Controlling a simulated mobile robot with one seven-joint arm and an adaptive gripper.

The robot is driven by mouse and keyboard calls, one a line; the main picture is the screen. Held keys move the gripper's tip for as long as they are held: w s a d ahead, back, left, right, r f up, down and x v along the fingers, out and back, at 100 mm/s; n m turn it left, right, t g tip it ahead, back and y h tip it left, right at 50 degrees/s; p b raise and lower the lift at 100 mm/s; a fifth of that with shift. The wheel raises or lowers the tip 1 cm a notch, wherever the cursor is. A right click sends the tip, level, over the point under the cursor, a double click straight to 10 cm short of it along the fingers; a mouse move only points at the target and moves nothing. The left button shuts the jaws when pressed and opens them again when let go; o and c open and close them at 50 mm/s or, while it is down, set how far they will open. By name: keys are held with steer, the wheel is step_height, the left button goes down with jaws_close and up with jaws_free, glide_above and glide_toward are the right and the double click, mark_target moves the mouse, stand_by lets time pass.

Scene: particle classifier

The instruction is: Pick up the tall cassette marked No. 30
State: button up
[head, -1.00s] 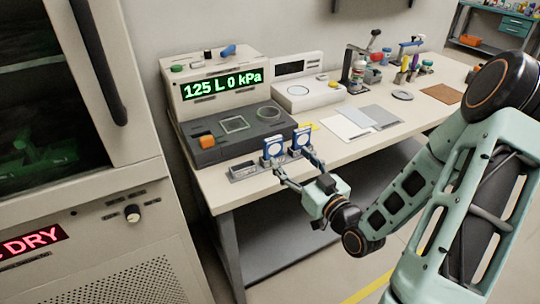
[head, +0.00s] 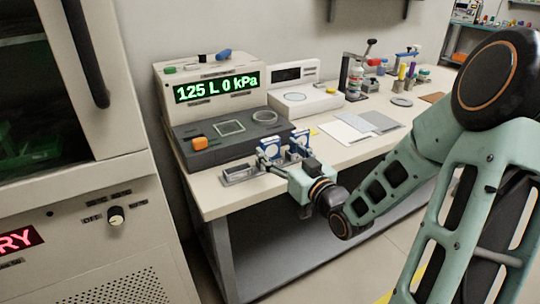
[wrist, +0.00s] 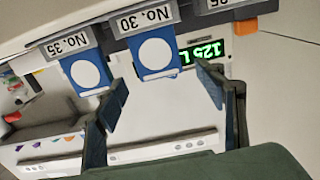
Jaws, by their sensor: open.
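The tall cassette marked No. 30 (wrist: 156,55) is blue with a white disc and stands upright at its label in the wrist view. In the head view it appears to be the left of two blue cassettes (head: 270,149). A similar cassette at label No. 35 (wrist: 87,72) stands beside it, to the left in the wrist view. My gripper (wrist: 162,81) is open and faces cassette No. 30. One finger is on the No. 35 side and the other on the opposite side. I cannot tell whether either finger touches it. In the head view, my gripper (head: 282,160) partly hides the cassettes.
The metal holder (head: 240,174) has an empty-looking left end at the table's front edge. Behind it stands a dark instrument (head: 215,152) with an orange block (head: 200,143) and green display (head: 217,87). Pale sheets (head: 345,135) lie flat to the right.

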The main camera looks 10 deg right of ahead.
mark_target(272, 143)
steer(key=b+x, duration=0.1)
steer(key=x, duration=0.4)
steer(key=shift+s, duration=0.1)
steer(key=c, duration=1.3)
